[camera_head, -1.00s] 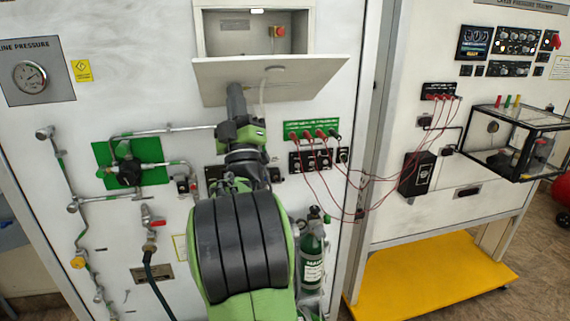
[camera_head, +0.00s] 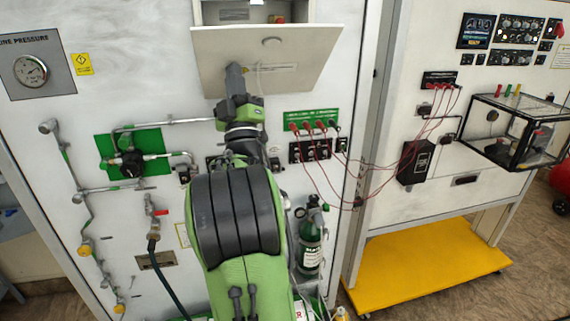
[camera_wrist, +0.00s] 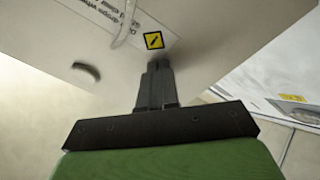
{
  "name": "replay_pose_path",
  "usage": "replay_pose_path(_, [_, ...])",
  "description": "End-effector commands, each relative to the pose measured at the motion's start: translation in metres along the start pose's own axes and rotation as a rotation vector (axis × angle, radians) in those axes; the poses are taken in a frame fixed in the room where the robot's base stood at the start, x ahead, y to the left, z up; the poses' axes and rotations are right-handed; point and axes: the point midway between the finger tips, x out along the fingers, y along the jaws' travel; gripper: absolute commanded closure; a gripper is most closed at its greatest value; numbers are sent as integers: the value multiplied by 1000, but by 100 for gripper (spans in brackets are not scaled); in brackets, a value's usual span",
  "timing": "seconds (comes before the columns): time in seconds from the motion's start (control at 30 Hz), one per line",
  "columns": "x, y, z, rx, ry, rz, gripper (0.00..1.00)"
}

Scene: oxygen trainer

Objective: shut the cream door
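The cream door (camera_head: 300,60) is a flap on the front panel. Its lower edge is by the compartment's bottom and its free upper edge tilts out, so it stands partly open. My gripper (camera_head: 235,70) is in front of the door's outer face. In the wrist view, the fingers (camera_wrist: 157,64) are together with nothing between them. Their tips are at or very close to the door (camera_wrist: 215,35), below a yellow sticker (camera_wrist: 153,40); contact is unclear.
The compartment (camera_head: 230,12) shows above the door. Below are pipes and a green plate (camera_head: 112,150), red cables (camera_head: 318,170) and a green cylinder (camera_head: 310,240). A second panel with a clear box (camera_head: 515,130) stands to the right.

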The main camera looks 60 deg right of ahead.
Motion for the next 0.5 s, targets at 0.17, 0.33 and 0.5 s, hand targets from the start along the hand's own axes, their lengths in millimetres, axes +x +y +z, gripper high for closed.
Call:
replay_pose_path(0.17, [20, 1, 0, -2, -2, -1, 100])
replay_pose_path(0.33, [26, -1, 2, -1, -1, 0, 100])
replay_pose_path(0.5, [25, -1, 2, -1, -1, 0, 100])
